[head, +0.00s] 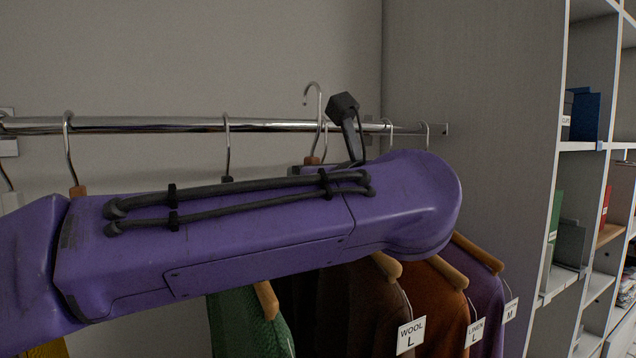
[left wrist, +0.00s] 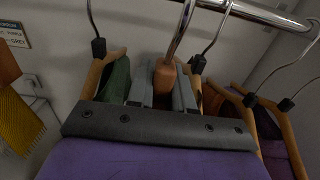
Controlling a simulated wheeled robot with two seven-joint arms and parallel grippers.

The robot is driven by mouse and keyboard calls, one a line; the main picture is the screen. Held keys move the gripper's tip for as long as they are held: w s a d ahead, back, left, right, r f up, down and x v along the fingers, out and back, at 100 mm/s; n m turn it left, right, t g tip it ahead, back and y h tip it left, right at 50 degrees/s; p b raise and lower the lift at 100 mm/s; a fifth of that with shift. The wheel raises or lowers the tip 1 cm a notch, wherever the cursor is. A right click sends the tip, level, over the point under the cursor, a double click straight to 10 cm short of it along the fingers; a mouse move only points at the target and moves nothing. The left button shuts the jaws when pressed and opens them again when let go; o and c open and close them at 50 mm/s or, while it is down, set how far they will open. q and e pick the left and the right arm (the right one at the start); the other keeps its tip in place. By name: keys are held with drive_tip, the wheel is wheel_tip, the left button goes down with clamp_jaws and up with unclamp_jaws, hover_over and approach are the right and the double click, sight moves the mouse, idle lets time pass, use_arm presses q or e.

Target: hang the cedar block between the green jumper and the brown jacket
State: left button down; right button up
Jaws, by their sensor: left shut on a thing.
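My left gripper (left wrist: 162,90) is shut on the cedar block (left wrist: 165,76), a reddish-brown piece with a metal hook. In the head view the top of the cedar block (head: 312,160) shows above my purple arm, and its hook rises above the rail (head: 270,125); I cannot tell whether the hook touches the rail. The green jumper (left wrist: 117,80) hangs left of the block and shows below my arm in the head view (head: 245,318). The dark brown jacket (head: 365,300), tagged WOOL L, hangs right of it. My arm hides most of the gripper in the head view. My right gripper is out of view.
A rust garment (head: 430,300) and a purple garment (head: 487,295) hang farther right, close together. A yellow garment (left wrist: 20,120) hangs at far left. A grey panel (head: 480,150) closes the rail's right end, with cubby shelves (head: 585,147) beyond.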

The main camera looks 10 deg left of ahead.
use_arm(q)
drive_tip(key=w+a+f+b, duration=0.1)
drive_tip(key=w+a+f, duration=0.1)
drive_tip(key=w+a, duration=0.4)
drive_tip(key=shift+w+f+b, duration=0.35)
drive_tip(key=shift+w+f, duration=0.05)
drive_tip(key=shift+w, duration=1.1)
drive_tip(key=c, duration=0.9)
unclamp_jaws()
